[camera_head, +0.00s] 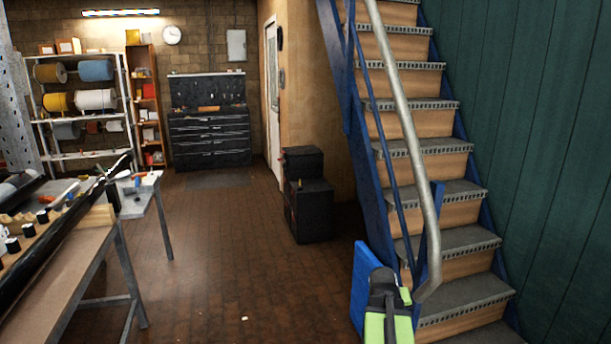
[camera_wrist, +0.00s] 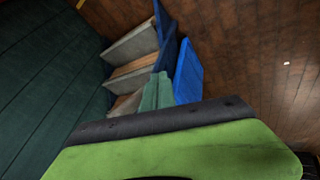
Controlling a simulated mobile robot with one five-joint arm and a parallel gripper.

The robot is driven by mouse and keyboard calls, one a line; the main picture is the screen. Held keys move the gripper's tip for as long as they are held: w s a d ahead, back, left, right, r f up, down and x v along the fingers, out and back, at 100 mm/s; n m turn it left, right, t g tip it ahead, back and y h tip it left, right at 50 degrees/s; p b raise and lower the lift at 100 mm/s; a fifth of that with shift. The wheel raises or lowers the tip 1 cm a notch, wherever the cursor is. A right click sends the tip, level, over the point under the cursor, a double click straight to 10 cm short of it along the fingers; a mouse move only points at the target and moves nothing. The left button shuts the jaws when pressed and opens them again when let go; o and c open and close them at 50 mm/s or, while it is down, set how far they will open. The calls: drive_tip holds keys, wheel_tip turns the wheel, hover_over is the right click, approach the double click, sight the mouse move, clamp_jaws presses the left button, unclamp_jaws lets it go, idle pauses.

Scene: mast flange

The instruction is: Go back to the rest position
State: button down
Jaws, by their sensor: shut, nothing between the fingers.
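My arm (camera_head: 388,312), green and black, shows at the bottom of the head view, in front of the foot of the stairs. In the wrist view my gripper (camera_wrist: 157,92) shows as pale green fingers close together, beyond a wide green body with a dark edge. It looks shut and empty. The stairs and the floor lie behind it, and I see it touching nothing. From the head view I cannot make out the fingertips clearly.
The staircase (camera_head: 430,190) with blue sides and a grey handrail (camera_head: 398,105) is close on the right. A blue panel (camera_head: 371,282) shows beside my arm. A workbench (camera_head: 60,275) stands left, black boxes (camera_head: 310,208) farther back. The floor (camera_head: 220,250) between is mostly clear.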

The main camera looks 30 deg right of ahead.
drive_tip(key=w+a+r+n+y+p, duration=0.1)
drive_tip(key=w+a+n, duration=0.1)
drive_tip(key=w+a, duration=0.5)
drive_tip(key=w+a+n+t+y+p, duration=0.1)
drive_tip(key=w+a, duration=0.1)
drive_tip(key=a, duration=0.9)
drive_tip(key=w+a+r+n+y+p, duration=0.15)
drive_tip(key=w+a, duration=0.35)
drive_tip(key=a, duration=0.5)
drive_tip(key=s+a+n+g+y, duration=0.1)
drive_tip(key=s+a, duration=0.1)
drive_tip(key=a, duration=0.8)
drive_tip(key=s+a+f+n+g+y, duration=0.1)
drive_tip(key=s+a, duration=0.2)
drive_tip(key=a, duration=0.8)
drive_tip(key=shift+f+g, duration=0.2)
drive_tip(key=shift+g, duration=0.1)
drive_tip(key=shift+y, duration=0.25)
